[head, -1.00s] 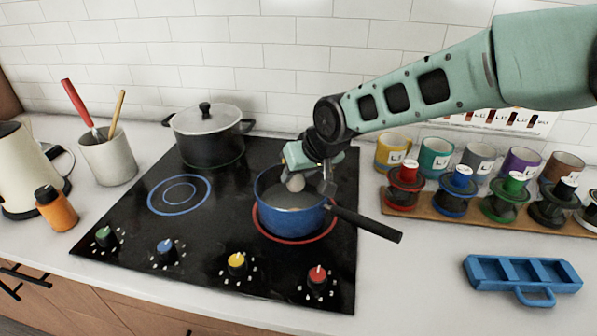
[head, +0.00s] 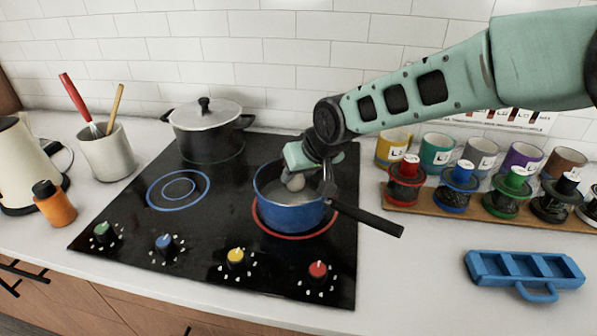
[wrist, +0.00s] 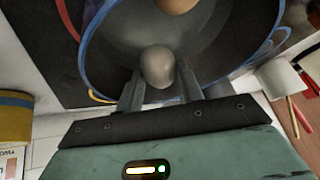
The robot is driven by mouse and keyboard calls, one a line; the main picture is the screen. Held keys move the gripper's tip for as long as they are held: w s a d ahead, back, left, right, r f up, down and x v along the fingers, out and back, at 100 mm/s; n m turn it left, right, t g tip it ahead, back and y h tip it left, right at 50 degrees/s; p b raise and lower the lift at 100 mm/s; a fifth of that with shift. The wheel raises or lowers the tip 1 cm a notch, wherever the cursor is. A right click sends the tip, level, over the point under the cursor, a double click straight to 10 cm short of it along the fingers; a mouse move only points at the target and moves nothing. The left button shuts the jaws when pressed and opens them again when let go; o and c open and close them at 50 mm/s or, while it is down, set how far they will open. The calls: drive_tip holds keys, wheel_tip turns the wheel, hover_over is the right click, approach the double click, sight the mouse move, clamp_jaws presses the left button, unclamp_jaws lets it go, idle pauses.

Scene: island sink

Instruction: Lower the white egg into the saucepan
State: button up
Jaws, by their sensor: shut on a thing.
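The blue saucepan (head: 288,217) with a black handle stands on the red-ringed front right burner of the black cooktop. My gripper (head: 303,184) points down into its mouth. The gripper is shut on the white egg (head: 295,182), which looks greyish in the shade. In the wrist view the egg (wrist: 157,67) sits between the two fingers (wrist: 158,90), with the pan's grey inside (wrist: 118,42) behind it. A brownish round thing (wrist: 176,4) is cut off at the top of the wrist view, within the pan. Whether the egg touches the pan's bottom cannot be told.
A lidded dark pot (head: 210,140) stands on the back left burner. A utensil crock (head: 107,155), an orange bottle (head: 55,208) and a kettle (head: 25,170) are at left.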

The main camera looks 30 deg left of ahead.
drive_tip(key=shift+f+b, duration=0.65)
drive_tip(key=shift+f, duration=0.45)
idle(0.4)
drive_tip(key=o, duration=0.7)
drive_tip(key=b+v, duration=0.3)
drive_tip(key=v, duration=1.4)
drive_tip(key=s+d+f+m+h, duration=0.1)
drive_tip(key=s+d+f, duration=0.2)
drive_tip(key=s+d, duration=0.4)
drive_tip(key=s+d+f+m+g+h, duration=0.1)
drive_tip(key=s+d, duration=0.6)
drive_tip(key=d, duration=0.7)
drive_tip(key=s+d+f+m+g+h, duration=0.1)
drive_tip(key=s+d+f+h, duration=0.2)
drive_tip(key=d, duration=0.8)
drive_tip(key=shift+s+d+f, duration=0.1)
drive_tip(key=shift+s+f, duration=0.25)
drive_tip(key=shift+s, duration=0.3)
drive_tip(key=shift+s+d+f, duration=0.1)
drive_tip(key=shift+s+f, duration=0.3)
drive_tip(key=shift+s, duration=0.2)
drive_tip(key=shift+s+d+f, duration=0.15)
drive_tip(key=shift+s+f, duration=0.2)
drive_tip(key=shift+s, duration=0.3)
